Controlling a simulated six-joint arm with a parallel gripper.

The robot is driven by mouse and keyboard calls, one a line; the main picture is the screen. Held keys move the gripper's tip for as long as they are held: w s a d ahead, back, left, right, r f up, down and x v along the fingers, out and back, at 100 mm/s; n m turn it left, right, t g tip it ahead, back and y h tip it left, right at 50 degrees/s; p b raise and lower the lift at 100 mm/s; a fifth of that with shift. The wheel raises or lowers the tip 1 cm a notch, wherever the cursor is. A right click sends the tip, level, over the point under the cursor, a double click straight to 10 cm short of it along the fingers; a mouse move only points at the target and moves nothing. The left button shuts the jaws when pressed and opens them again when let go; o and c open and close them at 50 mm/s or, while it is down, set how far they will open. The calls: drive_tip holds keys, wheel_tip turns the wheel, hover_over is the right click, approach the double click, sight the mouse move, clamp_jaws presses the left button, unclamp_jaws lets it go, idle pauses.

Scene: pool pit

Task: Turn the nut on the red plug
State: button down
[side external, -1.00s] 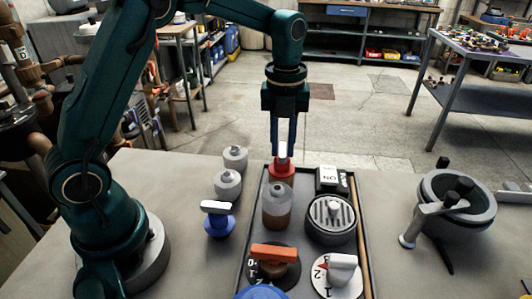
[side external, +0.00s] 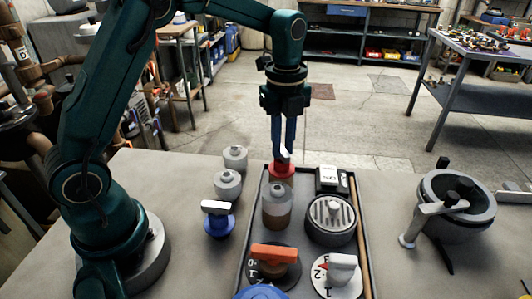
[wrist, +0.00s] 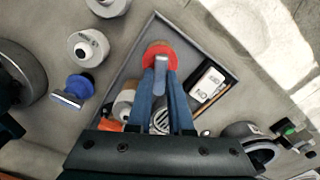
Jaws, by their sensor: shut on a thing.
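The red plug (side external: 281,172) stands at the far end of the dark tray, with a pale grey nut (side external: 285,155) upright on its top. In the wrist view the plug (wrist: 152,50) is a red disc and the nut (wrist: 161,64) is a grey bar between my fingertips. My gripper (side external: 284,148) points straight down with its blue fingers shut on the nut. The fingers hide part of the nut in both views.
The tray (side external: 250,228) also holds a bottle (side external: 277,207), a round grated drain (side external: 331,218), a switch box (side external: 329,180) and an orange-handled dial (side external: 273,254). A blue-based valve (side external: 219,222) stands left of the tray, and a grey pot-like fixture (side external: 455,205) stands right.

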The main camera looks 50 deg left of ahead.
drive_tip(key=n, duration=0.5)
drive_tip(key=shift+n, duration=0.3)
drive_tip(key=n, duration=1.2)
drive_tip(key=shift+n, duration=0.3)
drive_tip(key=n, duration=2.3)
drive_tip(key=shift+n, duration=0.3)
drive_tip(key=n, duration=0.5)
drive_tip(key=shift+n, duration=0.3)
